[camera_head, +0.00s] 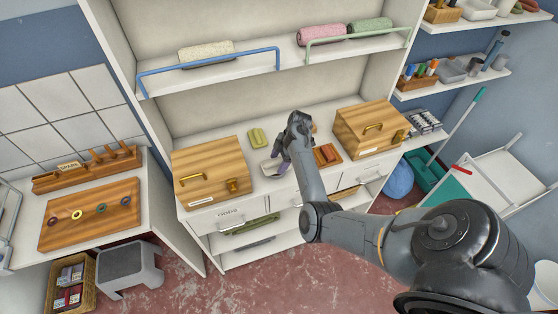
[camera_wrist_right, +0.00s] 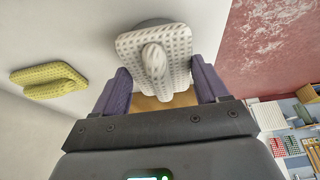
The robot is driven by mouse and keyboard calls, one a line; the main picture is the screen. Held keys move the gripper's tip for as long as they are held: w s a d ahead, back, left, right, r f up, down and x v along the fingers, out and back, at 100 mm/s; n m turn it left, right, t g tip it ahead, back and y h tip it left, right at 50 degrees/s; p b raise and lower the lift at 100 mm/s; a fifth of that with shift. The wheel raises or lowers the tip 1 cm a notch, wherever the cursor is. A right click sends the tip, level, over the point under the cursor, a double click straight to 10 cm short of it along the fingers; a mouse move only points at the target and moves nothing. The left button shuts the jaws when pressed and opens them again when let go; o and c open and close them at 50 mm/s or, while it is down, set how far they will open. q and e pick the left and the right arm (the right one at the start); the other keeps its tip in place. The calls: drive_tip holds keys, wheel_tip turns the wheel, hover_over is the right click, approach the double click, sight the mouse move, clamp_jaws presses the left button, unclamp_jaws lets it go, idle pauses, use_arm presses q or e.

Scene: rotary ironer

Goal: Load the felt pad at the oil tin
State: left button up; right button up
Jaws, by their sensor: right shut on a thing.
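My right gripper (camera_head: 280,158) reaches down over the white counter, and its purple fingers (camera_wrist_right: 160,88) are shut on a white, dotted pad with a rounded grip on top (camera_wrist_right: 153,60). The pad also shows in the head view (camera_head: 271,168), partly beside the gripper. A round grey thing (camera_wrist_right: 150,21) shows only as a rim behind the pad; it may be the oil tin, but I cannot tell whether the pad touches it. A yellow-green pad with a similar grip (camera_head: 257,137) lies apart on the counter and also shows in the wrist view (camera_wrist_right: 50,82). My left gripper is not in view.
Wooden boxes stand left (camera_head: 212,170) and right (camera_head: 370,128) on the counter. A small wooden tray with reddish blocks (camera_head: 327,155) lies right of my gripper. A blue-railed shelf (camera_head: 210,68) hangs above. Bare counter shows left of the gripper.

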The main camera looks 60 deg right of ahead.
sight(275, 161)
drive_tip(key=shift+f, duration=0.35)
drive_tip(key=shift+f, duration=0.1)
idle(0.3)
idle(0.3)
drive_tip(key=shift+f, duration=0.1)
idle(0.9)
wheel_tip(275, 161, up, 2)
drive_tip(key=shift+r+p, duration=0.25)
drive_tip(key=shift+p, duration=0.85)
wheel_tip(275, 161, up, 3)
drive_tip(key=p, duration=0.2)
drive_tip(key=shift+f+p, duration=0.2)
drive_tip(key=shift+p, duration=0.15)
drive_tip(key=shift+r+p, duration=0.65)
drive_tip(key=shift+r, duration=0.35)
